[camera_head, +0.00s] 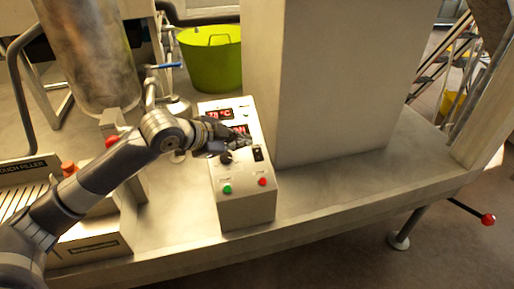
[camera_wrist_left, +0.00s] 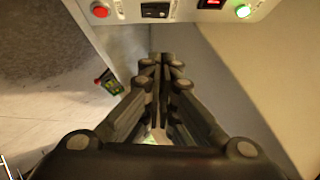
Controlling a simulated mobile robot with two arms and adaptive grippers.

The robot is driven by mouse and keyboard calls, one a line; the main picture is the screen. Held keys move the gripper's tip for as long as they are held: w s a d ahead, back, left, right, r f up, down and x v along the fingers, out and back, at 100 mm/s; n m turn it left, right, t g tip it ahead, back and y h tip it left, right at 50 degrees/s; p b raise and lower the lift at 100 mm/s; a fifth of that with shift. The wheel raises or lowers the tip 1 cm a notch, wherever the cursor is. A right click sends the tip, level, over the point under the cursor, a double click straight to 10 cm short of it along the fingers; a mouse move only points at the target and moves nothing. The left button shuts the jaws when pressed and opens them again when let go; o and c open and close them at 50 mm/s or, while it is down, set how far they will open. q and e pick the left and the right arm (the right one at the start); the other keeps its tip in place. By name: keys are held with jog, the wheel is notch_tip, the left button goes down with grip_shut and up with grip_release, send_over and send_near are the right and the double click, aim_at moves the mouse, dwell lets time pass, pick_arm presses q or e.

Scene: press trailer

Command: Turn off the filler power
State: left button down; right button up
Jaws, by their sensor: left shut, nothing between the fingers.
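A pale control box (camera_head: 246,208) stands on the bench in the head view. It has two red-lit displays (camera_head: 220,114), a dark knob (camera_head: 226,157), a black rocker switch (camera_head: 257,154), a green button (camera_head: 227,189) and a red button (camera_head: 262,182). My left gripper (camera_head: 246,142) is shut and empty over the box's upper face, close to the rocker; I cannot tell if it touches. It hides part of the lower display. In the wrist view, the shut fingertips (camera_wrist_left: 161,62) are below a panel with a black rocker (camera_wrist_left: 155,10) and a lit green light (camera_wrist_left: 243,11). My right gripper is not in view.
A machine labelled as a pouch filler (camera_head: 92,247) is at the left, partly behind my arm. A tall pale column (camera_head: 335,90) stands right beside the box. A lime bucket (camera_head: 211,60) is behind. The bench is clear right of the box.

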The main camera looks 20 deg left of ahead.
pick_arm(q)
jog(key=p, duration=0.2)
send_over(256, 158)
jog(key=s+d, duration=0.2)
notch_tip(256, 158, down, 5)
jog(key=f, duration=0.1)
jog(key=w+a+f, duration=0.1)
jog(key=shift+w+a+f, duration=0.1)
jog(key=shift+w+f, duration=0.05)
jog(key=shift+f, duration=0.15)
jog(key=shift+w+a+f, duration=0.2)
jog(key=shift+w+f, duration=0.05)
jog(key=shift+f, duration=0.25)
jog(key=shift+w+a+f, duration=0.2)
jog(key=shift+w, duration=0.05)
jog(key=shift+s, duration=0.1)
